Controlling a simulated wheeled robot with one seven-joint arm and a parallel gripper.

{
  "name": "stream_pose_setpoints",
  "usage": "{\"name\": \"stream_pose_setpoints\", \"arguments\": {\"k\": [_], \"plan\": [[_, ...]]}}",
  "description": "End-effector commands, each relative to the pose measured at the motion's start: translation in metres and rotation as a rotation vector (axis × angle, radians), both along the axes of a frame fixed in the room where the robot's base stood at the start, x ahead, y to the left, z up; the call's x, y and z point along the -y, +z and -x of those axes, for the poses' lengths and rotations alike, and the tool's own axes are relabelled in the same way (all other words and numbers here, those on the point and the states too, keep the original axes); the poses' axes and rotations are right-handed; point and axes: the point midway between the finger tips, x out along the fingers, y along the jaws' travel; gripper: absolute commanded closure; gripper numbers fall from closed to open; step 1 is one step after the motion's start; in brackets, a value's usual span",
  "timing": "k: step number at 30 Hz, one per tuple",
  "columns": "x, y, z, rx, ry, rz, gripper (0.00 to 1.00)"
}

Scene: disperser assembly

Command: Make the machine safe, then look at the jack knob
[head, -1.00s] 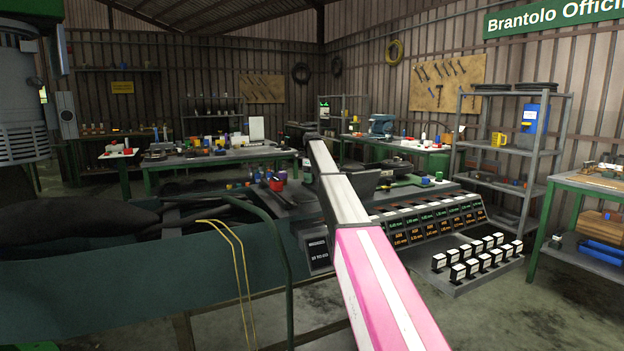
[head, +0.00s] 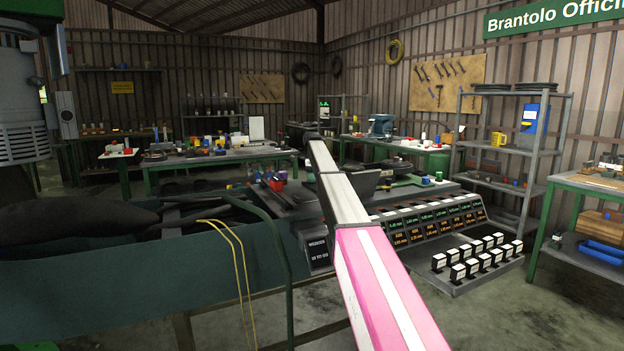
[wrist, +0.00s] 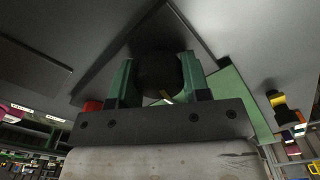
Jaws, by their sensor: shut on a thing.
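In the wrist view, my gripper (wrist: 160,88) has its two green fingers on either side of a dark round knob-like part (wrist: 158,72) and is shut on it. The part sits against a grey panel (wrist: 225,40); its far side is hidden, and I cannot tell whether it is the jack knob. In the head view, my pink and white arm reaches away over the bench, and the gripper itself does not show. A grey ribbed machine housing (head: 22,110) stands at the left edge of the head view.
In the wrist view, a red part (wrist: 92,105) is left of the fingers and a yellow and black part (wrist: 278,100) is to the right. In the head view, a labelled rack (head: 425,225) and a tray of white-topped blocks (head: 485,280) lie right of my arm. Yellow cables (head: 240,265) hang in front.

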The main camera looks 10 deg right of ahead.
Motion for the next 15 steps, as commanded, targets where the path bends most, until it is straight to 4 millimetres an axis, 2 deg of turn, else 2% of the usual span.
{"name": "stream_pose_setpoints", "arguments": {"k": [15], "plan": [[0.0000,0.0005,-0.0010,-0.001,0.492,0.000,0.80]]}}
